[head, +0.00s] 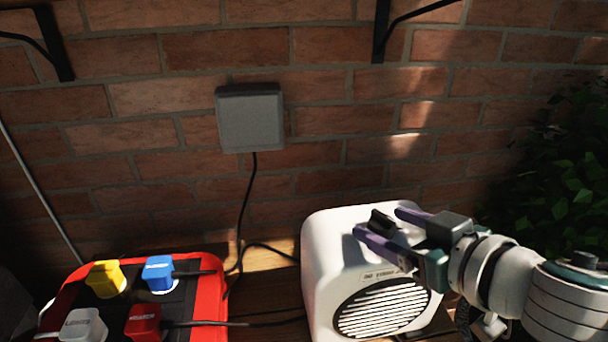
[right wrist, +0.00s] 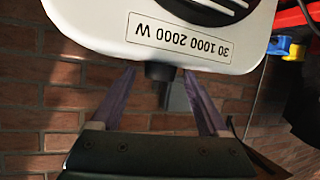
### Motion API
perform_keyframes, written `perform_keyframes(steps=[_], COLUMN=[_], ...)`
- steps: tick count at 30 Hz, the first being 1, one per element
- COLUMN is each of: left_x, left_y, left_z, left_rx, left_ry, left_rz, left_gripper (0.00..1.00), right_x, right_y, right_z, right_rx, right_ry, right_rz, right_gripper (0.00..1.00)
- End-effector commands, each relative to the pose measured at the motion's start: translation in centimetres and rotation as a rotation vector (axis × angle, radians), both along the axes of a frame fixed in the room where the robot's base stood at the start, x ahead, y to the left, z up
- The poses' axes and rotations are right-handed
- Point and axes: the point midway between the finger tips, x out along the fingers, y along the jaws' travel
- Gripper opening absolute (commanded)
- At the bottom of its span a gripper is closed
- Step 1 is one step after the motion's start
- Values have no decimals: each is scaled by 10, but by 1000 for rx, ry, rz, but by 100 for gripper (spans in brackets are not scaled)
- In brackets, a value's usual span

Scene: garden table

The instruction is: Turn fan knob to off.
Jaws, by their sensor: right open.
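The white fan heater (head: 325,250) stands on the wooden table, with a round grille on its front. Its black knob (head: 383,220) sits on top. My right gripper (head: 379,222) comes in from the right over the heater, its purple fingers open on either side of the knob and not closed on it. In the right wrist view the knob (right wrist: 159,71) lies between the open fingertips, with gaps on both sides. A label reading "30 1000 2000 W" (right wrist: 178,34) shows upside down on the heater. The knob's exact setting cannot be told. My left gripper is not in view.
A red power strip box (head: 213,290) with yellow, blue, white and red plugs stands at the lower left. A black cable runs up to a grey wall box (head: 250,120). Brick wall lies behind, and a leafy bush (head: 560,170) is at the right.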

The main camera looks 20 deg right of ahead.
Motion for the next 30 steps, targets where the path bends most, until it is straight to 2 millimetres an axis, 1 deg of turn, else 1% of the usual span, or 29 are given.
perform_keyframes(steps=[7,8,27,28,30], left_x=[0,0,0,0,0], left_y=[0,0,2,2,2], left_z=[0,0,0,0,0], left_rx=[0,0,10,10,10], left_ry=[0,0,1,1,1], left_rz=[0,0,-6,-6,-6], left_gripper=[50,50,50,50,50], right_x=[1,1,1,1,1], right_y=[0,0,0,0,0], right_z=[0,0,0,0,0], right_rx=[1,1,1,1,1], right_ry=[0,0,0,0,0], right_rz=[0,0,0,0,0], right_gripper=[78,76,4,0,0])
